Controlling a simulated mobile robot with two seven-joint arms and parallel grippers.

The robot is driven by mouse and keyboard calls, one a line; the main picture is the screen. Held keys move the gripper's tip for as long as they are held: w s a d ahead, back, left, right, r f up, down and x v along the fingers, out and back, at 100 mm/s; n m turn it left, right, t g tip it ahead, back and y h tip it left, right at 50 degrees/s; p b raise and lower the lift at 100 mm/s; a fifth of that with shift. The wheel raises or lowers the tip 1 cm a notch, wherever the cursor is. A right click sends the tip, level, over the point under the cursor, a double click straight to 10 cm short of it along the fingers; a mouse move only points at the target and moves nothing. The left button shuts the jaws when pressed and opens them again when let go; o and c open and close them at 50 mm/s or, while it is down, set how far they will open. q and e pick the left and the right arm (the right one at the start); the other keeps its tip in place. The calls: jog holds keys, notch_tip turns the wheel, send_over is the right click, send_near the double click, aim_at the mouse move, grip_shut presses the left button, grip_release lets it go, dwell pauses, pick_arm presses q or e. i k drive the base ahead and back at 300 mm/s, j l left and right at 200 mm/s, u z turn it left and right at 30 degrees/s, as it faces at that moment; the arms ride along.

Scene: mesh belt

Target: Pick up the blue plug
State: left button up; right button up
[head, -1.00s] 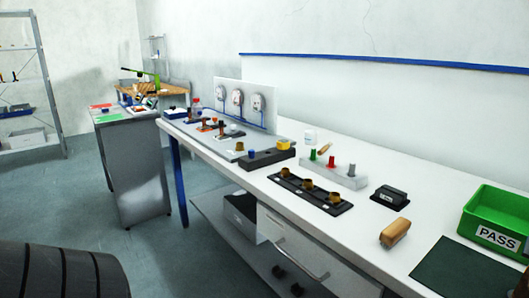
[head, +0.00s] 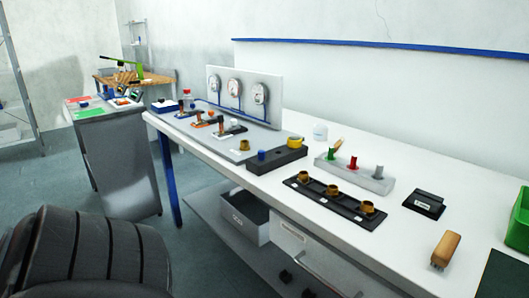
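The blue plug (head: 261,155) is a small blue cylinder standing upright at the left end of a black block (head: 282,162) on the white workbench (head: 230,170). A yellow round item (head: 295,143) sits at the block's other end. Whether the plug sits in a hole is too small to tell. Neither of my grippers shows in the head view.
A black plate with brass fittings (head: 336,193) lies right of the black block. Behind it, a grey block (head: 348,177) carries green and red plugs. Valves on a grey board (head: 217,133) stand to the left. A wooden-handled brush (head: 446,249) and green bin (head: 518,218) are at right.

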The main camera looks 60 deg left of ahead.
aim_at(260, 153)
jog(key=j+z, duration=0.1)
jog(key=j, duration=0.35)
jog(key=k+j+z, duration=0.1)
jog(key=j, duration=0.35)
jog(key=k+j, duration=0.1)
jog(key=j, duration=1.1)
jog(key=k+j, duration=0.15)
jog(key=j, duration=0.5)
jog(key=z, duration=0.05)
